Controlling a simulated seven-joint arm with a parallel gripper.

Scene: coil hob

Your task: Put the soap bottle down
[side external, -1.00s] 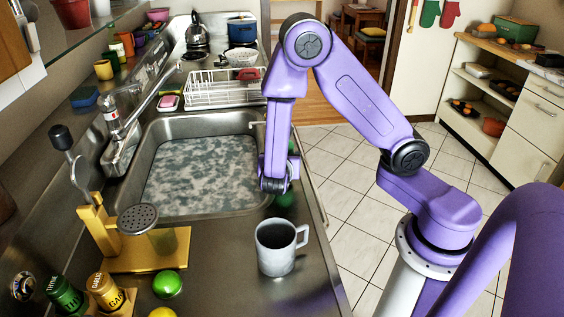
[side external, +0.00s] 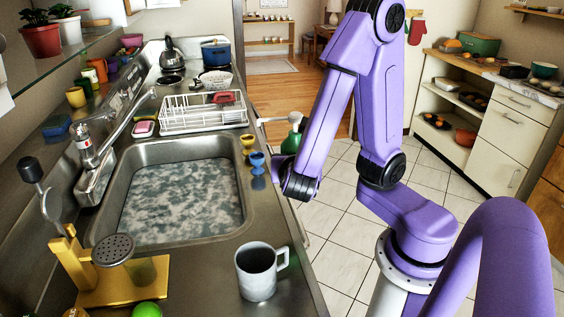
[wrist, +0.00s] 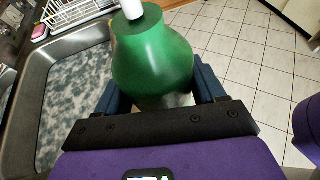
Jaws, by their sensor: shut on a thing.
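The soap bottle (wrist: 153,48) is green with a white pump top. My gripper (wrist: 160,88) is shut on its body, with a dark blue finger on each side. In the side external view the bottle (side external: 292,143) shows beyond the counter's right edge, with floor tiles behind it. My arm hides its lower part and most of the gripper there. The bottle looks roughly upright and held in the air; its exact height is hard to tell.
The sink (side external: 180,200) with cloudy water lies left of the gripper. Yellow (side external: 247,144) and blue (side external: 257,163) egg cups stand on its right rim. A grey mug (side external: 257,272) stands on the near counter. A white dish rack (side external: 190,112) stands behind the sink.

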